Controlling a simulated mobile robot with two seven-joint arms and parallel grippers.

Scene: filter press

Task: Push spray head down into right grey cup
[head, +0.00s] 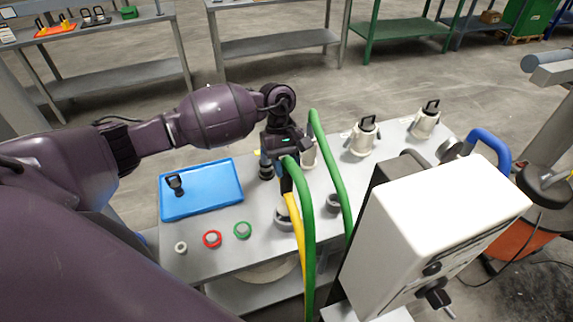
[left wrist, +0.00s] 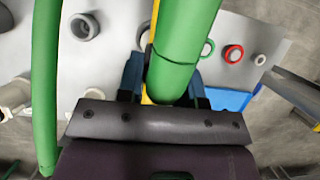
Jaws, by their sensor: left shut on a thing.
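My left gripper (head: 285,184) points down over the bench, its blue fingers shut. They also show in the left wrist view (left wrist: 163,82), with a green hose crossing in front. The fingers are shut on what I take to be the spray head, mostly hidden by the hose and fingers. A yellow hose (head: 294,218) runs down from the fingertips. One grey cup (head: 284,223) is below the fingertips, partly covered by hoses. Another grey cup (head: 332,205) stands farther right, apart from the gripper, and shows open in the left wrist view (left wrist: 85,27). My right gripper is not in view.
Two green hoses (head: 331,160) arch close beside the gripper. A white box (head: 425,225) stands at the right front. A blue tray (head: 226,206) and red (head: 212,240) and green (head: 243,231) rings are left. White canisters (head: 364,139) stand at the bench's back.

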